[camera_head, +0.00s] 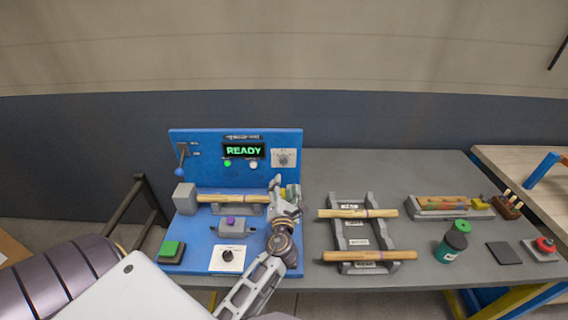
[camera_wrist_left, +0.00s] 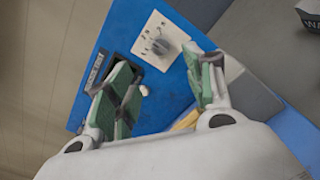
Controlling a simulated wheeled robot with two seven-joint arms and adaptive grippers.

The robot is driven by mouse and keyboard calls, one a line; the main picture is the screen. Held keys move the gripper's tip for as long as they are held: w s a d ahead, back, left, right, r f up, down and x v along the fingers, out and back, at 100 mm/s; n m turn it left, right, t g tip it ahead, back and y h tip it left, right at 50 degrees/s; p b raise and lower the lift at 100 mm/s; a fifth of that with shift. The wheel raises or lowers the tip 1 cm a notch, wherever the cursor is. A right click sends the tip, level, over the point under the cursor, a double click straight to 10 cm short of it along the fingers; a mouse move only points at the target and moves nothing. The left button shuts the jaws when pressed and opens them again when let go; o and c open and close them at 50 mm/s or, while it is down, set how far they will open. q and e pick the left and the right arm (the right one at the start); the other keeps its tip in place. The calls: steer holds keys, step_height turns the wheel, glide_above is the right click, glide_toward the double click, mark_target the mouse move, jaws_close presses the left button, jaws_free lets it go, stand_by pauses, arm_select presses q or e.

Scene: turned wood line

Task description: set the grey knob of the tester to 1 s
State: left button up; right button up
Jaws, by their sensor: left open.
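The blue tester (camera_head: 215,146) stands on the grey table, its screen (camera_head: 243,151) reading READY in green. The grey knob (camera_head: 283,158) sits on a white dial plate at the panel's upper right. In the left wrist view the knob (camera_wrist_left: 160,46) is on its white plate beyond the fingertips; the dial marks are too small to read. My left gripper (camera_head: 284,188) is below the knob, in front of the panel. In the left wrist view my left gripper (camera_wrist_left: 166,82) is open, green pads apart, nothing between them and not touching the knob. My right gripper is not in view.
A wooden rod (camera_head: 232,198) lies across the tester beside my gripper. A black knob (camera_head: 228,256) and a green button (camera_head: 171,248) are lower down. A lever (camera_head: 181,160) is at the upper left. A rack (camera_head: 341,240) with two rods stands to the right.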

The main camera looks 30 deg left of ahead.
mark_target(284, 163)
arm_select(q)
steer(key=shift+p+x, duration=0.6)
steer(key=shift+x, duration=6.25)
steer(key=shift+s+a, duration=0.1)
steer(key=shift+c, duration=0.2)
steer(key=c, duration=1)
